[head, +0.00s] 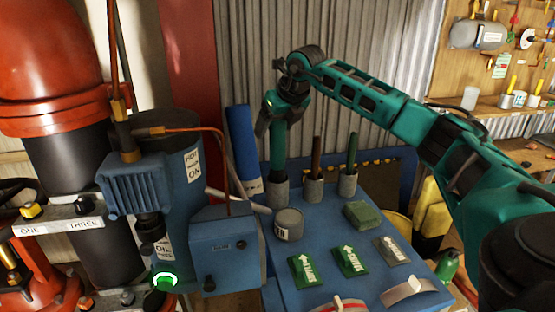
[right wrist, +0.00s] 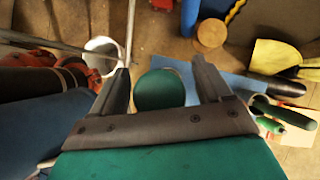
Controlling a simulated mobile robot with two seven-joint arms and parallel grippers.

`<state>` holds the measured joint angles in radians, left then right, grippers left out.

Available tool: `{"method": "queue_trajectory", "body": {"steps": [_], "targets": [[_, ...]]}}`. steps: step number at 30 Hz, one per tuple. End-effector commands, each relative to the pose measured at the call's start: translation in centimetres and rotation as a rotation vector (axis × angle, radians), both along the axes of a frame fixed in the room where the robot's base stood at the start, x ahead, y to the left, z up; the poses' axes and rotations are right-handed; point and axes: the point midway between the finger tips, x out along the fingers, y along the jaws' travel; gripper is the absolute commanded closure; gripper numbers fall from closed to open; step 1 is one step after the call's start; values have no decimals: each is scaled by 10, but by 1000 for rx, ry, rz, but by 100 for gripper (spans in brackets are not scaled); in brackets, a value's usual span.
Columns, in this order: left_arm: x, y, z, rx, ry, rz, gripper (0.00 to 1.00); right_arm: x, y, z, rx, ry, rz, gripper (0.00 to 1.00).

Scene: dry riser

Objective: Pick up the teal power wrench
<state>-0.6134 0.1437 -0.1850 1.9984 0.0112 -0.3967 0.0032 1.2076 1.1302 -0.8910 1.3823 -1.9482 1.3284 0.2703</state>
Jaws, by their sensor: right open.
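The teal power wrench (head: 278,155) stands upright in a grey cup-like holder (head: 278,188) at the back left of the blue bench. Its round teal top (right wrist: 160,90) shows between my fingers in the right wrist view. My right gripper (head: 272,122) is open, pointing down at the wrench's upper end. One finger lies on each side of the round top in the right wrist view (right wrist: 161,78). I cannot tell whether the fingers touch it or how far down they reach. My left gripper is not in view.
Two similar holders with a brown handle (head: 316,155) and a green handle (head: 352,152) stand to the right. A grey can (head: 289,223), a green block (head: 358,214) and arrow-marked plates (head: 350,261) occupy the bench (head: 320,215). A blue pump unit (head: 155,190) stands left.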

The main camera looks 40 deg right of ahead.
Motion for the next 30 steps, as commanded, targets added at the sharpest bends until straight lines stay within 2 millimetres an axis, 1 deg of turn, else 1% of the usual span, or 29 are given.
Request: {"method": "queue_trajectory", "body": {"steps": [2,26,30], "targets": [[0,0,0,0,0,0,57,0,0,0,0,0,0,23],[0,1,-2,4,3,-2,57,0,0,1,1,0,1,100],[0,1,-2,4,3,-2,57,0,0,1,1,0,1,100]]}}
